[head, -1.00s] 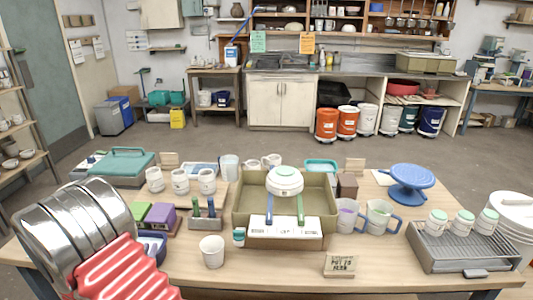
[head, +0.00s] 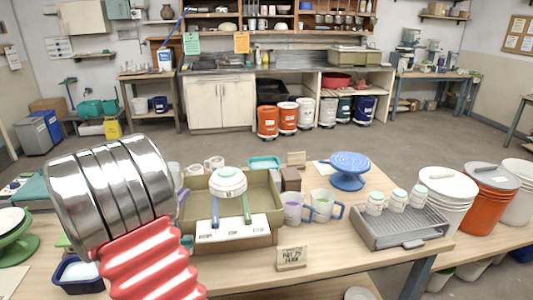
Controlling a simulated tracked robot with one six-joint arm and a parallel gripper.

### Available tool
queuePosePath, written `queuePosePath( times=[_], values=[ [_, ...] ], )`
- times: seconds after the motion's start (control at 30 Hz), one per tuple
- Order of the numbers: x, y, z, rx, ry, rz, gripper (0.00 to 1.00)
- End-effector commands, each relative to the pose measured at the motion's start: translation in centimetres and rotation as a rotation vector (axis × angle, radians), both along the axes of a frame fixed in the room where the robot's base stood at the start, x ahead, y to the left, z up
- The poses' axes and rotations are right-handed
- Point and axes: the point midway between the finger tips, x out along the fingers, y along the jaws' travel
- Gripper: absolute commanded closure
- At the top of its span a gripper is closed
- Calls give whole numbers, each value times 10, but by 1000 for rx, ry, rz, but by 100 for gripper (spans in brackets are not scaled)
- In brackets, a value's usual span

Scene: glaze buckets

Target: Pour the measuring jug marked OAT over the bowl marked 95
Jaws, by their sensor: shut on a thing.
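Two pale measuring jugs with blue handles stand upright side by side on the table, right of the middle: a left jug with a purple patch (head: 292,209) and a right jug with a green patch (head: 322,203). Any OAT marking is too small to read. A round white vessel with a pale green top (head: 228,181) sits at the cardboard tray; I cannot tell if it is a bowl. No number 95 is readable anywhere. My own arm, silver rings and red bellows, fills the lower left and hides part of the table. My gripper's fingers are not visible.
The cardboard tray (head: 264,196) has a white panel (head: 232,228) in front. A blue turntable (head: 349,167), a grey rack (head: 405,226) with small jars, and lidded buckets (head: 493,196) stand to the right. A card sign (head: 291,258) is near the front edge. Bare table lies around the sign.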

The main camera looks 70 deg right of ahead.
Motion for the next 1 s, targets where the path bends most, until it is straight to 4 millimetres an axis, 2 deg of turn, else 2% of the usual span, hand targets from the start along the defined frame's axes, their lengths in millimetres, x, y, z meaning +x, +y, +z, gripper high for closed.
queuePosePath(
  times=[0.03, 0.2, 0.5, 0.8, 1.0],
  values=[
    [-13, -11, 10, -4, -9, -31, 100],
    [-54, -42, 32, -5, -12, -122, 100],
    [-130, -85, 72, -7, -21, -273, 100],
    [-207, -111, 111, -11, -29, -407, 100],
    [-235, -118, 124, -10, -30, -452, 100]
  ],
)
